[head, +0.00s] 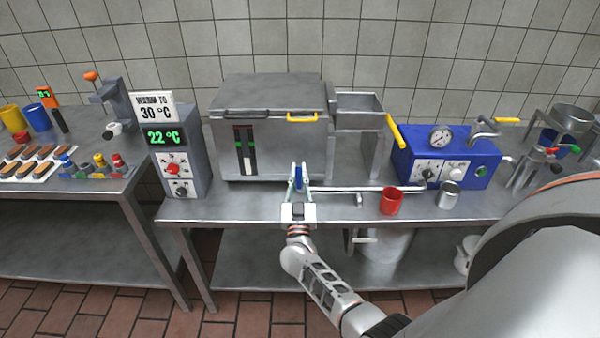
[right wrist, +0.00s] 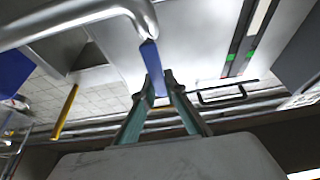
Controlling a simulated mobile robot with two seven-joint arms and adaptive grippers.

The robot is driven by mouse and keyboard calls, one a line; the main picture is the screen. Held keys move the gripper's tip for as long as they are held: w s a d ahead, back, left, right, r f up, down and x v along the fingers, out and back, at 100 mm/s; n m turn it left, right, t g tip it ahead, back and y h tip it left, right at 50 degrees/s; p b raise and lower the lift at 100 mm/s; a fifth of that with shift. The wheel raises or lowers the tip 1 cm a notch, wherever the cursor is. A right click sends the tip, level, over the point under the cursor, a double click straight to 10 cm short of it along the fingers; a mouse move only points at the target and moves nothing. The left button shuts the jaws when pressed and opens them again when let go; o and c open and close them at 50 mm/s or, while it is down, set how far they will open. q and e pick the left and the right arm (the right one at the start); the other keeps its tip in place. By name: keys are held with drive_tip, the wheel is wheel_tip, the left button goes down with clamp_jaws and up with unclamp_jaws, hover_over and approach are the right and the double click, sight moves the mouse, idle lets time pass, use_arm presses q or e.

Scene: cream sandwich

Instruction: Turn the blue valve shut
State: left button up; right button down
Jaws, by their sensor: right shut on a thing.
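The blue valve handle (head: 298,177) stands upright at the front of the steel tank (head: 270,125), where a horizontal pipe (head: 350,189) runs off to the right. In the right wrist view it is a flat blue lever (right wrist: 151,56) beside the bent end of the grey pipe (right wrist: 90,22). My right gripper (head: 298,190) reaches in from the front and is shut on the lever. Its fingertips (right wrist: 158,88) lie on both sides of the lever's end. My left gripper is not in view.
A red cup (head: 390,202) and a metal cup (head: 449,195) stand right of the gripper, near the pipe's end. A blue box with a gauge (head: 447,158) stands behind them. A controller showing 22 °C (head: 166,150) stands left. The bench front left of the gripper is clear.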

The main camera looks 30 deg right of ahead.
drive_tip(key=shift+r, duration=0.15)
drive_tip(key=c, duration=2)
unclamp_jaws()
drive_tip(key=shift+w, duration=0.1)
drive_tip(key=shift+c, duration=0.2)
drive_tip(key=v, duration=1.2)
